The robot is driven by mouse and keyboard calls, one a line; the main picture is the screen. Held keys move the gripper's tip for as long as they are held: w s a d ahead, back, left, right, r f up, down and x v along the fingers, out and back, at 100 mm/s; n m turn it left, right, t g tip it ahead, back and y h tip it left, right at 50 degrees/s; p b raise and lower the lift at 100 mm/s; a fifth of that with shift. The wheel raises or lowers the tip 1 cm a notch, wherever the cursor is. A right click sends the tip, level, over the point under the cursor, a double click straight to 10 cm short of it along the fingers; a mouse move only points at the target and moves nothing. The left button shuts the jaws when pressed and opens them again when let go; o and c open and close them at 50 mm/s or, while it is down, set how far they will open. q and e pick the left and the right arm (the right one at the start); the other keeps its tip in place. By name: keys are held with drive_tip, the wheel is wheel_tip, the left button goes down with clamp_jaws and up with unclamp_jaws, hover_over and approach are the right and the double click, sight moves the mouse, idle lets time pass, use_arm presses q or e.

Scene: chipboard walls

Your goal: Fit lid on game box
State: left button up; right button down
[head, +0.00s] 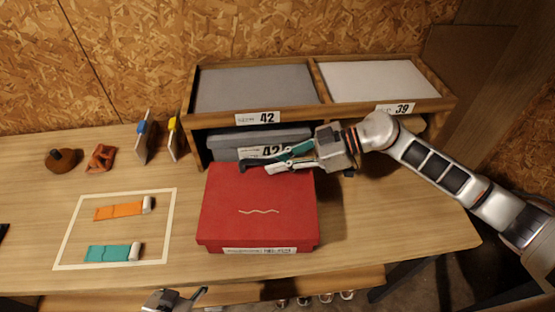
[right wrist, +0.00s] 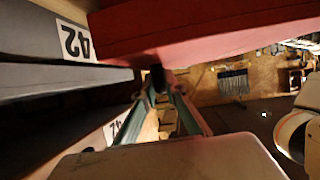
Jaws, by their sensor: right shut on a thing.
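A red box (head: 258,208) with a wavy pale line on its top stands on the table in front of the shelf. Its red top looks like the lid, and a white label strip shows along its front bottom edge. I cannot see a clear seam between lid and box. My right gripper (head: 262,166) reaches in from the right at the back edge of the red top and is shut on it. In the right wrist view the red lid (right wrist: 200,30) fills the top, against the fingertips (right wrist: 160,80). My left gripper (head: 178,298) shows only partly at the bottom edge, away from the box.
A wooden shelf unit (head: 190,112) marked 42 and 39 stands behind, with a grey box (head: 230,142) in its lower left bay. Table right of the red box is clear.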

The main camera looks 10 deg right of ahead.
sight(307, 171)
use_arm(q)
drive_tip(key=shift+w+r, duration=0.1)
drive_tip(key=shift+r, duration=0.1)
use_arm(e)
drive_tip(key=shift+f, duration=1.15)
drive_tip(key=c, duration=2)
unclamp_jaws()
drive_tip(key=shift+s+d+r, duration=0.1)
drive_tip(key=shift+s+d, duration=0.05)
drive_tip(key=v, duration=0.7)
drive_tip(key=shift+d+r, duration=0.2)
drive_tip(key=shift+d, duration=0.15)
use_arm(q)
drive_tip(key=shift+w+r, duration=0.1)
drive_tip(key=shift+w, duration=0.15)
